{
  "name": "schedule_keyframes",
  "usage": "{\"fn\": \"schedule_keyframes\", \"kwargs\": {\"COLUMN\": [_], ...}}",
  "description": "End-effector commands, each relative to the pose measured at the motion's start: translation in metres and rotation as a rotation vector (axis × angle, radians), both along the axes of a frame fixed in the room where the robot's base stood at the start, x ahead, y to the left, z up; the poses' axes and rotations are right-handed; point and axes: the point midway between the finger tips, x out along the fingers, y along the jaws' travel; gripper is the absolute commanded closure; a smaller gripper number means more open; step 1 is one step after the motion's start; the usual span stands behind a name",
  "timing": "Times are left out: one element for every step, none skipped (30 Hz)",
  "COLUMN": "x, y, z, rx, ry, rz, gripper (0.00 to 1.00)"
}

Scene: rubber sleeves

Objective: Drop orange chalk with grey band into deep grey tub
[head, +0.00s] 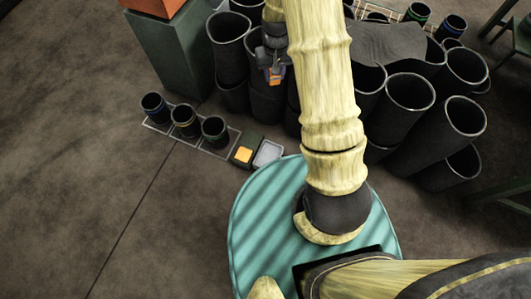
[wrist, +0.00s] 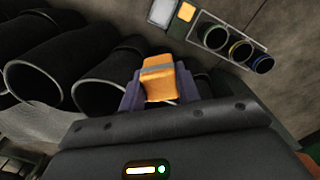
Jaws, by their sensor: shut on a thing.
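My gripper (head: 272,74) is shut on the orange chalk with a grey band (wrist: 158,80). In the wrist view the chalk stands between the two purple-grey fingers, its band across the upper part. In the head view the chalk (head: 275,76) is a small orange patch in front of the dark sleeves. A small pale grey tub (head: 268,153) lies on the floor below and apart from the gripper; it also shows at the top of the wrist view (wrist: 162,12). Beside it is a dark green-grey holder with an orange-yellow inside (head: 243,154). Which container is deep is unclear.
Three black cups with blue, yellow and green bands (head: 184,121) stand in a row left of the tub. Large black rubber sleeves (head: 408,92) crowd the back and right. A green box (head: 172,55) stands at upper left. The left floor is clear.

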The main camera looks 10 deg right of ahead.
Motion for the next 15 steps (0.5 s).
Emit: {"fn": "schedule_keyframes", "kwargs": {"x": [0.000,0.000,0.000,0.000,0.000,0.000,0.000,0.000,0.000,0.000,0.000,0.000,0.000,0.000,0.000], "y": [0.000,0.000,0.000,0.000,0.000,0.000,0.000,0.000,0.000,0.000,0.000,0.000,0.000,0.000,0.000], "z": [0.000,0.000,0.000,0.000,0.000,0.000,0.000,0.000,-0.002,-0.005,-0.008,-0.014,-0.019,-0.026,-0.036], "rx": [0.000,0.000,0.000,0.000,0.000,0.000,0.000,0.000,0.000,0.000,0.000,0.000,0.000,0.000,0.001], "ry": [0.000,0.000,0.000,0.000,0.000,0.000,0.000,0.000,0.000,0.000,0.001,0.002,0.002,0.002,0.002], "rz": [0.000,0.000,0.000,0.000,0.000,0.000,0.000,0.000,0.000,-0.001,-0.002,-0.004,-0.005,-0.008,-0.012], "gripper": [0.89,0.89,0.89,0.89,0.89,0.89,0.89,0.89,0.89,0.89,0.89,0.89,0.89,0.89,0.89]}}
